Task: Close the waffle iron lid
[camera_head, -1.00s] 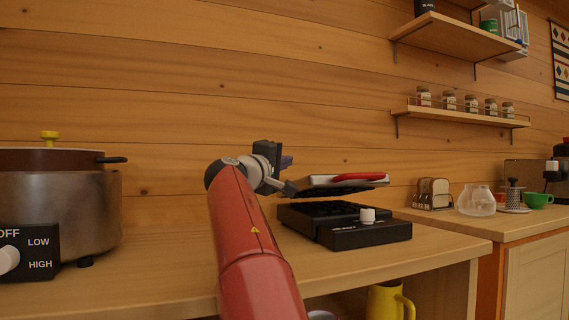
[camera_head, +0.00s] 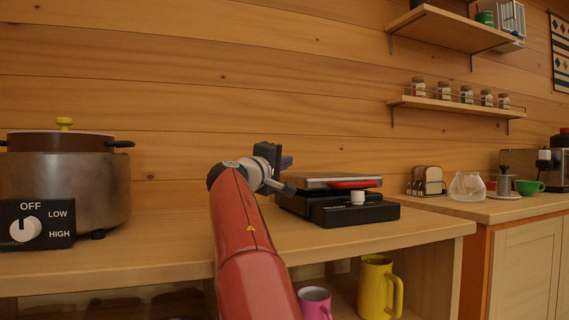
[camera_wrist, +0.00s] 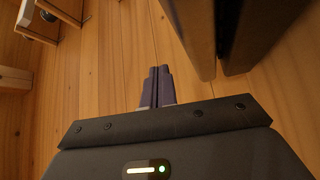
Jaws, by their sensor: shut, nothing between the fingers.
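The waffle iron (camera_head: 362,214) stands on the wooden counter, a black base with a white knob at its front. Its grey lid (camera_head: 322,180) with a red handle (camera_head: 354,184) lies low and nearly level over the base; I cannot tell whether it is fully seated. My gripper (camera_head: 287,162) is beside the lid's left end, a little above it, and looks apart from it. In the wrist view its fingers (camera_wrist: 157,86) are together and empty. Dark slabs, likely the waffle iron (camera_wrist: 243,35), stand just right of the fingers in that view.
A slow cooker (camera_head: 72,190) stands on the counter at left. A yellow jug (camera_head: 377,288) and a pink mug (camera_head: 315,303) are on the shelf below. A toast rack (camera_head: 426,181) and glassware are at right. The counter before the iron is clear.

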